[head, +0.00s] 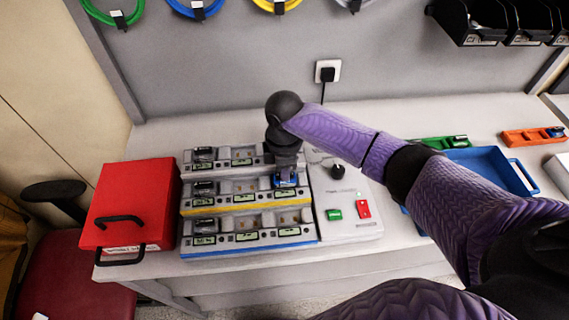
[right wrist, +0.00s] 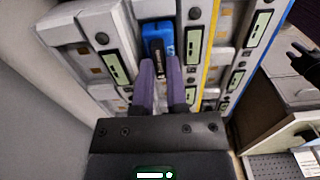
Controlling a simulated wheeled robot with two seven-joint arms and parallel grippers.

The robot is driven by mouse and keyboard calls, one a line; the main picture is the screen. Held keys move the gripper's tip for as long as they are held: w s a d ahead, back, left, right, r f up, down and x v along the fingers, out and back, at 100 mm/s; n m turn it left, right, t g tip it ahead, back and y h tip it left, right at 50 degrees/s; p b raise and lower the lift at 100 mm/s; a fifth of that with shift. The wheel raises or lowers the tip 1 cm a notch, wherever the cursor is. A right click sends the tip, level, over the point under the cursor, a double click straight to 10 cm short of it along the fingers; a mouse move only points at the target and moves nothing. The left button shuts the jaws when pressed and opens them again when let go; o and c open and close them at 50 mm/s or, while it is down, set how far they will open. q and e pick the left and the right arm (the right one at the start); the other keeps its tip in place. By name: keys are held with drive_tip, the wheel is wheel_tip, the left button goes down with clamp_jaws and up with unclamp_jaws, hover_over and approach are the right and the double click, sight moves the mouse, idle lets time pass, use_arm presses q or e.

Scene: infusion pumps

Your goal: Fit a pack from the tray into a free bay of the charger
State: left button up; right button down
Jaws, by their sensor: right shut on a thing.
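The charger (head: 248,240) is a grey rack with three stepped rows of bays on the bench. Dark packs sit in the left bays, such as the one in the front row (head: 205,225); several middle and right bays look empty. My right gripper (head: 285,172) is shut on a blue pack (head: 285,182) at the right end of the middle row. In the right wrist view its two fingers (right wrist: 160,88) straddle the blue pack (right wrist: 160,42), which lies lengthwise in line with that bay. I cannot tell how deep it sits. The blue tray (head: 522,178) is partly behind my right arm. My left gripper is not visible.
A red box (head: 128,200) with black handles stands close left of the charger. A panel with a black knob (head: 338,171), green button and red switch adjoins its right side. A green item (head: 430,143) and an orange item (head: 525,137) lie farther right. Black bins (head: 470,22) hang above.

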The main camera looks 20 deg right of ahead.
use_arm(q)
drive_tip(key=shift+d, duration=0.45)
use_arm(e)
drive_tip(key=shift+f, duration=0.2)
drive_tip(key=c, duration=0.6)
unclamp_jaws()
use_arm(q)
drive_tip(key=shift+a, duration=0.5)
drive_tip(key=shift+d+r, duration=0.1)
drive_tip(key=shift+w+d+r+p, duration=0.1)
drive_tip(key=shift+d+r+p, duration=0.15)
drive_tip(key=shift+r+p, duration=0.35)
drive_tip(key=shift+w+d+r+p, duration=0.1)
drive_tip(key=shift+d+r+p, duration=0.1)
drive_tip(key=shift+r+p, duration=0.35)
use_arm(e)
wheel_tip(320, 180, up, 10)
drive_tip(key=shift+f, duration=0.1)
